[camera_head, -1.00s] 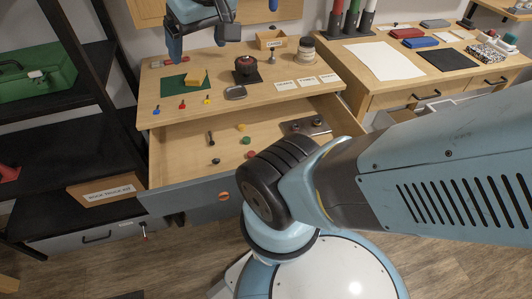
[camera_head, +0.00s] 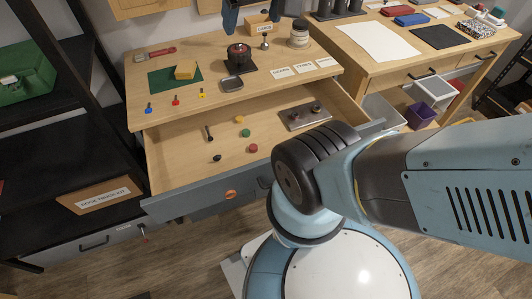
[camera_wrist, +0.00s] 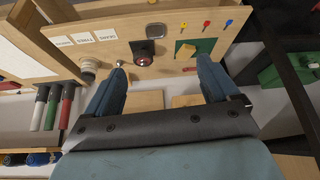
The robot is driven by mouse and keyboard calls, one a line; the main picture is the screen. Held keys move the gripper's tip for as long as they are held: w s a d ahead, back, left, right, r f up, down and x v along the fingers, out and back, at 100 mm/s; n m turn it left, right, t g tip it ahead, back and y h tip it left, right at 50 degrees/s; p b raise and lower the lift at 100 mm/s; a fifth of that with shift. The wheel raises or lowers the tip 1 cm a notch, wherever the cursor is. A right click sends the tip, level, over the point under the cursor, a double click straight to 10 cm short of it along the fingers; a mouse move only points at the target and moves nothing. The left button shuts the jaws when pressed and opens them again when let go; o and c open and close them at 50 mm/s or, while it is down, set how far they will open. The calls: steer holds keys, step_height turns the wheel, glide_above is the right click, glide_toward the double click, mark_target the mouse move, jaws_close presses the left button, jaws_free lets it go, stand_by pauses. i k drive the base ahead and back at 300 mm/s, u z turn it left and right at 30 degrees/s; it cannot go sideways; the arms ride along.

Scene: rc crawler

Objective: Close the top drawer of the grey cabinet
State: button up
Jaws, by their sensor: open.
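The top drawer (camera_head: 200,198) of the cabinet is pulled well out, its blue-grey front facing me. Inside it lie small coloured knobs, a dark bolt-like piece and a metal plate (camera_head: 304,115). The cabinet's wooden top (camera_head: 140,84) is above the drawer. My gripper (camera_head: 259,14) is at the top edge of the head view, over the back of the cabinet top, mostly cut off. In the wrist view my gripper (camera_wrist: 161,78) has its two fingers wide apart with nothing between them. It is away from the drawer front.
A black shelf (camera_head: 50,215) stands close on the left, a wooden desk (camera_head: 400,64) on the right. Floor shows in front.

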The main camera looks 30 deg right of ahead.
mark_target(185, 178)
steer(key=z, duration=0.4)
steer(key=i, duration=0.15)
steer(key=u, duration=2.95)
steer(key=k, duration=1.05)
steer(key=z, duration=3.3)
steer(key=k, duration=0.1)
steer(key=u, duration=1.25)
